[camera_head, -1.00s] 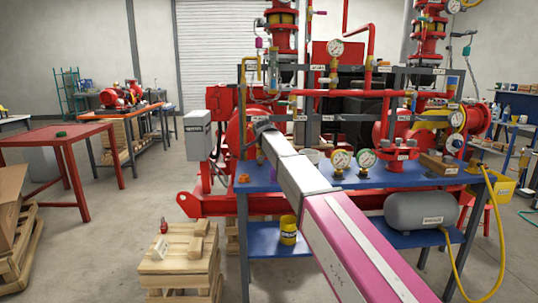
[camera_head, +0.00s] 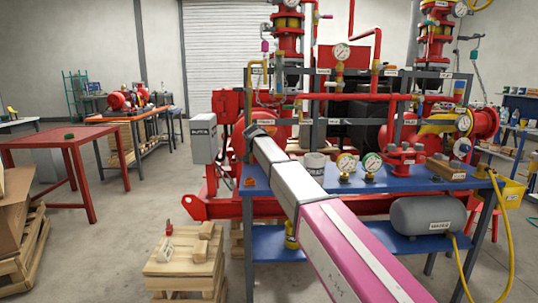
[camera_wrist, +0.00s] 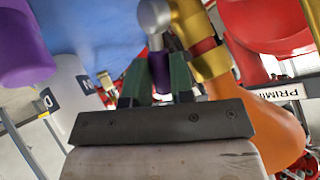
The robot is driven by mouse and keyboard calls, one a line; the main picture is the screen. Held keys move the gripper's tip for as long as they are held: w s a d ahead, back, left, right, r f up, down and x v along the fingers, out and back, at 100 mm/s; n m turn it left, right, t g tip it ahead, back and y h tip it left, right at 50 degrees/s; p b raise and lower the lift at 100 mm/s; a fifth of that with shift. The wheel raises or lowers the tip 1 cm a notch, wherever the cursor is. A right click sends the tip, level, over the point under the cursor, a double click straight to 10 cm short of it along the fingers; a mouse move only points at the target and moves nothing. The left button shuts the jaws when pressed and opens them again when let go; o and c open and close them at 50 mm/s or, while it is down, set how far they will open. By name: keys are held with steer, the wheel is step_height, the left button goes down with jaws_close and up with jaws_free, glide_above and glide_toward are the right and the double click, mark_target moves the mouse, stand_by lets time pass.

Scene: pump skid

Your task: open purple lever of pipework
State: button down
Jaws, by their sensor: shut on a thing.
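In the wrist view, my gripper (camera_wrist: 156,88) has its two green-padded fingers closed on a short purple lever (camera_wrist: 159,70). The lever sits beside a round silver knob (camera_wrist: 154,14) and a brass pipe fitting (camera_wrist: 188,22). In the head view, the end of my arm reaches to the left part of the pipework (camera_head: 366,97), in front of the red pump. There the fingers and the gripped lever are hidden or too small to make out.
A larger purple cylinder (camera_wrist: 22,45) and a white labelled container (camera_wrist: 68,88) are close on the left in the wrist view. An orange part (camera_wrist: 275,128) is close on the right.

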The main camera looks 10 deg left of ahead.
steer(key=c, duration=1)
jaws_free()
steer(key=shift+d, duration=0.1)
